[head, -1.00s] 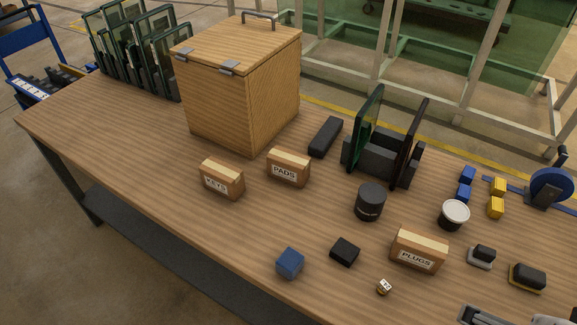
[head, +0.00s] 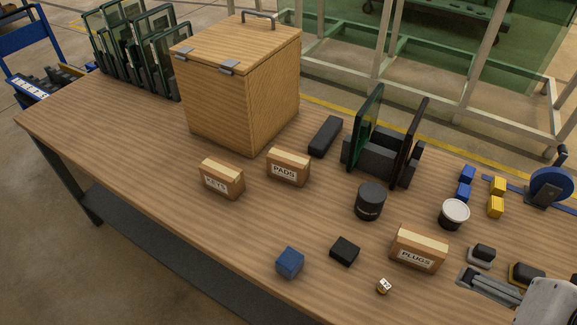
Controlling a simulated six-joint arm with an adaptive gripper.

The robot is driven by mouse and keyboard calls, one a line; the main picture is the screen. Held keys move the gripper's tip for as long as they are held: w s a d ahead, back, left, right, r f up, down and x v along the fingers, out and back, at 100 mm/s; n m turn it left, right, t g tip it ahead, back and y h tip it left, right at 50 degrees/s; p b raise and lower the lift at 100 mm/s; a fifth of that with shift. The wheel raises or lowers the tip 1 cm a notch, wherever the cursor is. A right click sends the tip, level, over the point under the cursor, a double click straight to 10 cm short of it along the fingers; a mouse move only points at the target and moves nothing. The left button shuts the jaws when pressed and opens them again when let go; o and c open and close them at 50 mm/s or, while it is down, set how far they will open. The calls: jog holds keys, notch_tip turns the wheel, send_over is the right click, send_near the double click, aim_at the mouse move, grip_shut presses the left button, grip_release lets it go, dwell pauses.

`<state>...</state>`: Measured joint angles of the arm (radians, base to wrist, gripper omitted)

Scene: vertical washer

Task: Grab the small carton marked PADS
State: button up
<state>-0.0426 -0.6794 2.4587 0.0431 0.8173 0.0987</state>
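The small carton marked PADS (head: 288,167) stands upright on the wooden table, in front of the large wooden box, with its label facing the camera. It is apart from the carton to its left, whose label seems to read KEYS (head: 221,179). A third carton, marked PLUGS (head: 418,250), stands at the right front. My gripper (head: 478,281) shows only in part at the lower right corner, far from the PADS carton and to the right of the PLUGS carton. Its fingers are not clear enough to tell whether it is open.
The hinged wooden box (head: 243,90) stands close behind the PADS carton. A dark bar (head: 325,136) and a rack with glass panes (head: 378,155) are to its right. A black jar (head: 369,201), blue cube (head: 290,263) and black block (head: 345,251) stand nearer. Bare table lies in front of PADS.

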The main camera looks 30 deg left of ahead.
jog(key=w+a+r+m+t+y, duration=0.2)
jog(key=w+a+r+m, duration=0.15)
jog(key=w+a, duration=0.55)
jog(key=w+a+r+m+t+y, duration=0.1)
jog(key=w+a+r+m+y, duration=0.2)
jog(key=w+a, duration=0.6)
jog(key=w+a+f+m+t, duration=0.1)
jog(key=w+a+m+t, duration=0.2)
jog(key=w+a+m, duration=0.85)
jog(key=m+t+h, duration=0.4)
jog(key=m+t, duration=0.2)
jog(key=m, duration=1)
send_over(285, 161)
notch_tip(285, 161, down, 22)
jog(key=shift+f, duration=0.1)
jog(key=shift+s+f, duration=0.35)
